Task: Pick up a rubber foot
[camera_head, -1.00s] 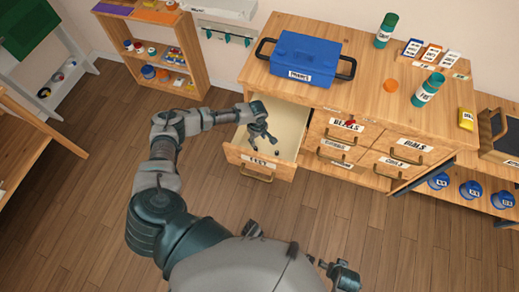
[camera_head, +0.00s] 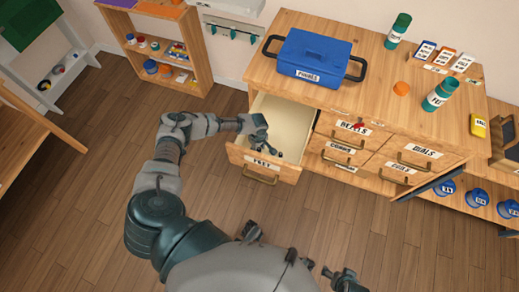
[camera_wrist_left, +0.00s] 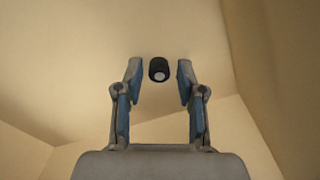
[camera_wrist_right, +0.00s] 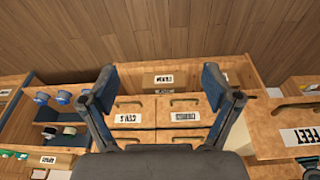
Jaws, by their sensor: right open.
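The open drawer (camera_head: 236,155) labelled FEET holds my left gripper (camera_head: 267,149), which reaches down inside it. In the left wrist view a black cylindrical rubber foot (camera_wrist_left: 159,69) with a pale round end lies on the drawer floor. It sits between the tips of my left gripper (camera_wrist_left: 160,78), with a gap showing on both sides. The left gripper is open and holds nothing. In the head view the foot cannot be made out behind the gripper. My right gripper (camera_wrist_right: 160,80) is open and empty, with the cabinet's front in its view.
A blue toolbox (camera_head: 312,55) stands on the cabinet top above the drawer. Closed drawers labelled BELLS (camera_head: 352,127) and DIALS (camera_head: 422,152) are to the right. A small shelf (camera_head: 164,42) stands back left. The wooden floor (camera_head: 95,190) in front is clear.

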